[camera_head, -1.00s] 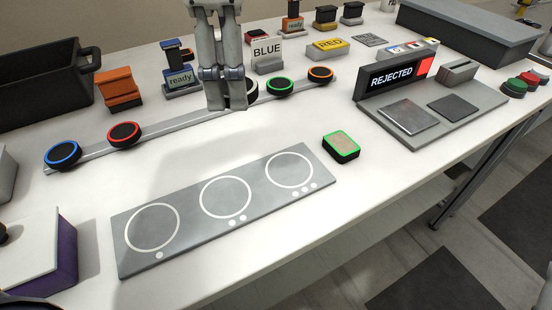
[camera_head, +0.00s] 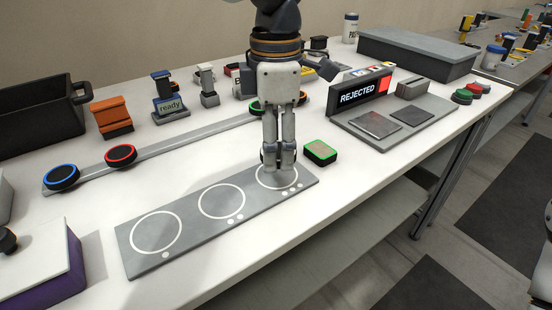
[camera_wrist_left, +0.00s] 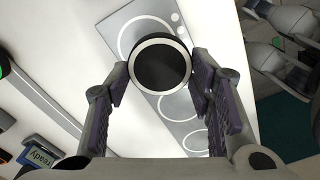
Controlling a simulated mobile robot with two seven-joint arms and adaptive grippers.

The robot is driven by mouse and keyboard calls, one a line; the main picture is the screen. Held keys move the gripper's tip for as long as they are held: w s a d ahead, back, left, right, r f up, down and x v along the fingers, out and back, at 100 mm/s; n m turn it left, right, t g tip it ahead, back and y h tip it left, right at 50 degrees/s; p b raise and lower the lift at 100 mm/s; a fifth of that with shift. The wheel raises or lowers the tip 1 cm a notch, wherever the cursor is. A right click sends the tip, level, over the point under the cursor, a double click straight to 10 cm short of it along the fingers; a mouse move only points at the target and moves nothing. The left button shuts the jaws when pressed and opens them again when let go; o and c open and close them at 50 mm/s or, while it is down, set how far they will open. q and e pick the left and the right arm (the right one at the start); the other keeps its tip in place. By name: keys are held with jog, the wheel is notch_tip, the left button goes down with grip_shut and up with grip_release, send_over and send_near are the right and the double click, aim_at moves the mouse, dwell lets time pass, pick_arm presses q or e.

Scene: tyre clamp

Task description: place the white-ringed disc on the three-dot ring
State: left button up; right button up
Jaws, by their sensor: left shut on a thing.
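The grey plate (camera_head: 190,225) carries three white rings in a row. The three-dot ring (camera_head: 262,184) is at its right end, with its three dots (camera_head: 292,190) in front. My left gripper (camera_head: 278,160) points down over this ring. In the left wrist view, the gripper (camera_wrist_left: 160,78) is shut on the white-ringed disc (camera_wrist_left: 160,66), a black disc with a white rim. The disc covers part of the three-dot ring (camera_wrist_left: 127,35).
A green-edged block (camera_head: 320,152) sits close right of the gripper. Behind are a rail (camera_head: 190,137) with a blue-ringed disc (camera_head: 61,177) and a red-ringed disc (camera_head: 120,155). A station with a REJECTED screen (camera_head: 362,92) stands right. The plate's other two rings are empty.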

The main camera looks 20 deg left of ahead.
aim_at(274, 175)
pick_arm(q)
jog(key=f, duration=0.1)
jog(key=w+f, duration=0.1)
jog(key=f, duration=0.2)
jog(key=shift+w+a+f, duration=0.2)
jog(key=shift+w+a, duration=0.1)
jog(key=shift+a, duration=0.05)
jog(key=shift+s+f, duration=0.1)
jog(key=shift+f, duration=0.05)
jog(key=shift+f, duration=0.2)
jog(key=o, duration=1.3)
jog(key=shift+c, duration=0.2)
jog(key=shift+r, duration=0.15)
notch_tip(274, 175, up, 12)
jog(key=shift+r, duration=0.1)
